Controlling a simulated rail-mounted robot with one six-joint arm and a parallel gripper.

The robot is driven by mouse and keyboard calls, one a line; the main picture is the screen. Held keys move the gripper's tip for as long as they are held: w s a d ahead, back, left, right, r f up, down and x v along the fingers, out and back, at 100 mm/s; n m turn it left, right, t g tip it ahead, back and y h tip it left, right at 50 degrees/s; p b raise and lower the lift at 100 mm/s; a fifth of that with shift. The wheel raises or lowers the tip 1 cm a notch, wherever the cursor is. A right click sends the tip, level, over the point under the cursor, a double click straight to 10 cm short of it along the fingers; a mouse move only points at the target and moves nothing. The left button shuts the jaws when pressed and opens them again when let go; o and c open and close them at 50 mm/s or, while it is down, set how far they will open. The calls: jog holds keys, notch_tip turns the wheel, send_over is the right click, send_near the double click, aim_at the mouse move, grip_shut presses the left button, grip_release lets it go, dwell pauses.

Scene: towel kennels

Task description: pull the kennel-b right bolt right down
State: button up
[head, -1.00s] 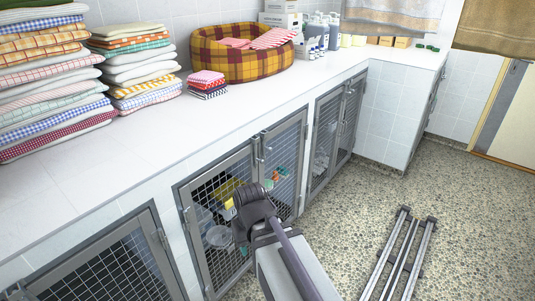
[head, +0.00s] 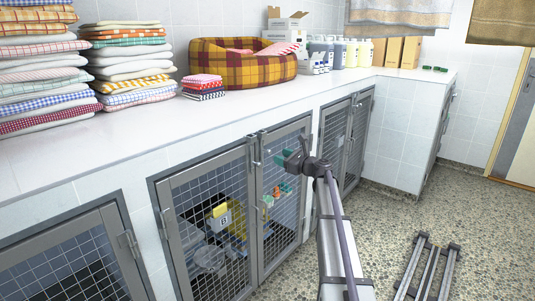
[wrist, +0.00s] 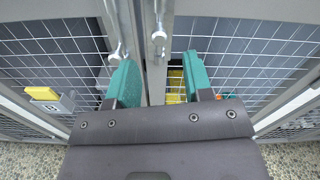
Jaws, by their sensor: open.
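Kennel B's double mesh doors (head: 205,235) stand shut below the counter, with a "B" tag (head: 223,220) showing at the left leaf. Two metal bolts sit side by side at the top where the leaves meet. The right bolt (head: 263,146) also shows in the wrist view (wrist: 159,36), and the left bolt (wrist: 118,48) is beside it. My gripper (head: 284,157) is open and empty, to the right of the bolts in the head view. In the wrist view its green fingers (wrist: 158,76) straddle the line of the right bolt; the left finger appears close to the left bolt. Contact cannot be told.
Another kennel (head: 75,260) is at the left and one (head: 345,130) at the right. The white counter (head: 130,130) above carries folded towels, a plaid pet bed (head: 240,62) and bottles. Metal rails (head: 425,270) lie on the speckled floor at the right.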

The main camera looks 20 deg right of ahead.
aim_at(270, 153)
jog(key=x, duration=0.8)
grip_shut()
jog(key=shift+s, duration=0.1)
